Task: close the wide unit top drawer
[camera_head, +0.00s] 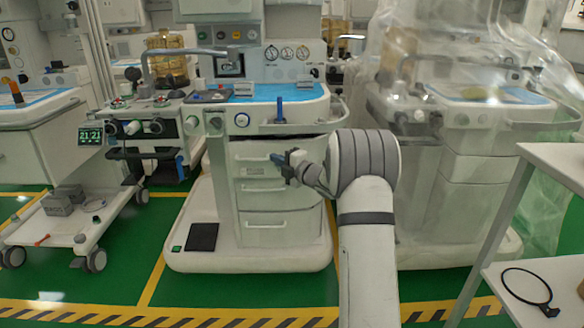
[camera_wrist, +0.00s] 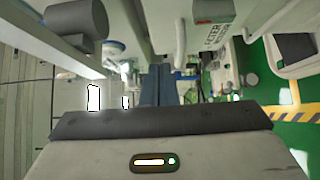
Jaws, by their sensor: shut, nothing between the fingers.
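The wide unit is the white anaesthesia cart (camera_head: 215,210) in the middle of the head view, with a stack of white drawers. Its top drawer (camera_head: 245,149) has a pale bar handle and sits below the blue-topped work surface. A dark strip shows above its front; how far it stands out is hard to tell. My gripper (camera_head: 277,159) is at the right part of the top drawer front, near handle height. I cannot tell whether it touches. In the wrist view its fingers (camera_wrist: 155,85) are together and hold nothing. My arm hides the cart's right side.
Lower drawers (camera_head: 265,222) sit beneath. A small trolley (camera_head: 65,225) stands at left, and a plastic-covered cart (camera_head: 450,180) at right. A white shelf table (camera_head: 550,158) is at the right front. Green floor with a striped line (camera_head: 150,318) lies in front.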

